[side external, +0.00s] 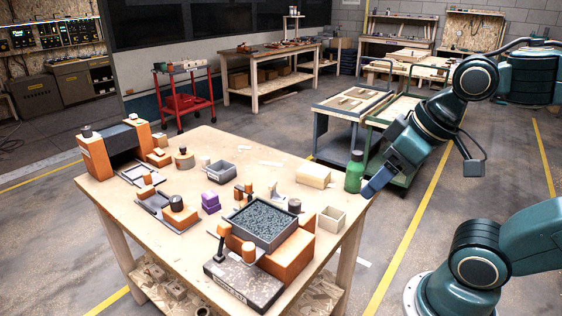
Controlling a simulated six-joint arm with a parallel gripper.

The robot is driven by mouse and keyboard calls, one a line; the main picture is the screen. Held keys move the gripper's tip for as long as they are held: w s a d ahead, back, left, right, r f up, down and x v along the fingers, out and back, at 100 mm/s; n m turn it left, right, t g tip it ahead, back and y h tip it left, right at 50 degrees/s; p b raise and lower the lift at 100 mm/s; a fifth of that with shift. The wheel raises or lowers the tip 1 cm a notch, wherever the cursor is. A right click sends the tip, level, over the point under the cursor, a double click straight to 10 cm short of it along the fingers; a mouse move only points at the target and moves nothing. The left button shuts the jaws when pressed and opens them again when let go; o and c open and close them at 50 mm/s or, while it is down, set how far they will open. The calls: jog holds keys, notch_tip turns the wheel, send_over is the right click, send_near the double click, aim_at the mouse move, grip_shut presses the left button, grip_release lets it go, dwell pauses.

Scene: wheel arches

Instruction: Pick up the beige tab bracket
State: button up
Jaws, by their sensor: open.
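My gripper (374,187) is at the right edge of the wooden table (130,203), just right of a green bottle (354,171). It points down and left and holds nothing that I can see; the gap between its fingers is hard to make out. A small pale upright piece (275,191) stands near the table's middle and may be the beige tab bracket, but it is too small to be sure. A cream block (313,176) and an open beige box (331,219) lie nearer my gripper, apart from it.
A tray of dark granules (262,227) sits on an orange block (290,258) at the front. A dark slab (243,283) with upright posts is beside it. Purple blocks (210,203), a grey tray (222,170) and orange fixtures crowd the left. A cart (345,108) stands behind.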

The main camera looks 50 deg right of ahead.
jog(key=n+g+y, duration=0.1)
jog(key=n, duration=0.2)
send_over(275, 184)
jog(key=s+d, duration=0.1)
jog(key=s, duration=0.3)
notch_tip(275, 184, down, 18)
jog(key=shift+s, duration=0.1)
jog(key=shift+f, duration=0.15)
jog(key=shift+x, duration=4.15)
